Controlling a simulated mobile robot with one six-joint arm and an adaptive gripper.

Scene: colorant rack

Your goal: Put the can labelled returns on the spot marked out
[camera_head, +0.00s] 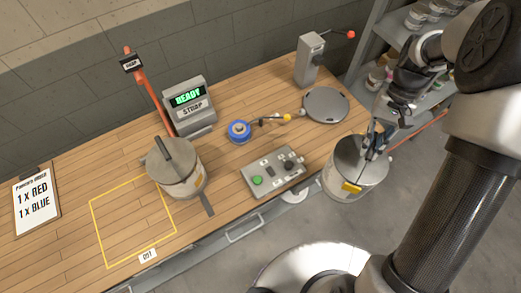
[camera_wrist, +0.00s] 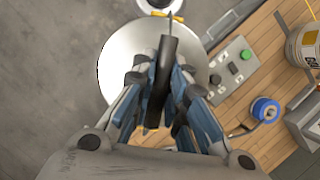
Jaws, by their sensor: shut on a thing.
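A silver can (camera_head: 352,178) with a yellow label hangs from my gripper (camera_head: 373,143), off the bench's front edge on the right. My gripper is shut on its dark handle. In the wrist view the fingers (camera_wrist: 158,105) close around the black handle (camera_wrist: 167,60), with the round lid (camera_wrist: 122,55) below; the label cannot be read. A second can (camera_head: 182,178) stands on the bench, also seen in the wrist view (camera_wrist: 306,45); its wording is unreadable too. A yellow outlined square (camera_head: 93,215) with an OUT tag (camera_head: 148,256) lies just left of it, mostly bare.
A button panel (camera_head: 272,173), a blue-rimmed disc (camera_head: 239,131), a round grey plate (camera_head: 325,105) and a READY display unit (camera_head: 190,105) are on the bench. A red post (camera_head: 147,88) rises behind the second can. An order clipboard (camera_head: 35,200) lies left. A shelf (camera_head: 400,38) stands back right.

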